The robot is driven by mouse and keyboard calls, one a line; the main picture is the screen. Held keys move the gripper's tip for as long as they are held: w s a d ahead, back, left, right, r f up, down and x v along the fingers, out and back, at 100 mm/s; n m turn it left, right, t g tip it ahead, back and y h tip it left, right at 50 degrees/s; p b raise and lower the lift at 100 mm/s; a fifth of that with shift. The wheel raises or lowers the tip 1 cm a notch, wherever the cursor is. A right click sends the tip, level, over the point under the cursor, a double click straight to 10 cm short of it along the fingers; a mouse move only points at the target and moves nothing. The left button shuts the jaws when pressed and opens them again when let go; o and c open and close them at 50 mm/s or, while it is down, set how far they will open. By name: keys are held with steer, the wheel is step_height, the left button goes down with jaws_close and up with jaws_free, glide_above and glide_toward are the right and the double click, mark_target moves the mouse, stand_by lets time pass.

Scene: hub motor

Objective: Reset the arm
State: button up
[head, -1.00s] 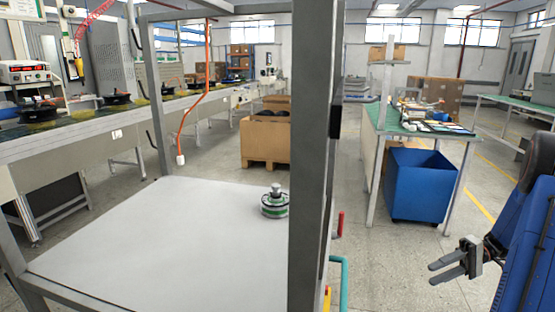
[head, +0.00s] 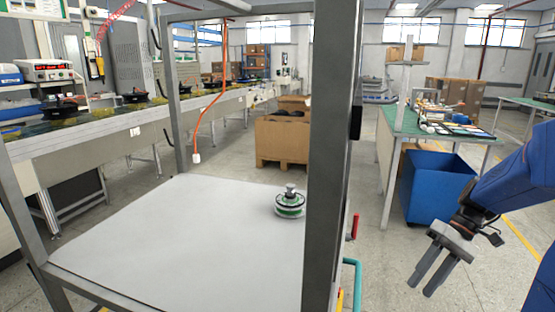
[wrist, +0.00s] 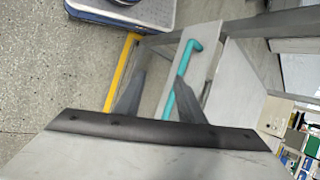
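My gripper (head: 425,288) hangs in free air at the right of the head view, past the cart's right post, with its fingers pointing down and left. In the wrist view its two dark fingers (wrist: 156,92) stand apart with nothing between them, so it is open and empty. My blue arm comes in from the right edge. A round hub motor part (head: 289,206) with a green band and a metal top stands upright on the white tabletop (head: 170,240), well left of my gripper and apart from it.
A grey metal frame (head: 333,150) surrounds the tabletop. A teal handle (head: 357,275) and a red handle (head: 354,226) are on its right side, close to my gripper. Open floor lies between.

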steer(key=s+a+r+t+h, duration=0.2)
steer(key=s+a+t+h, duration=0.1)
steer(key=s, duration=0.4)
steer(key=s+a+r+t+h, duration=0.2)
steer(key=s+a+t+h, duration=0.2)
steer(key=s, duration=0.3)
steer(key=shift+a+t, duration=0.4)
steer(key=shift+a, duration=0.25)
stand_by(0.4)
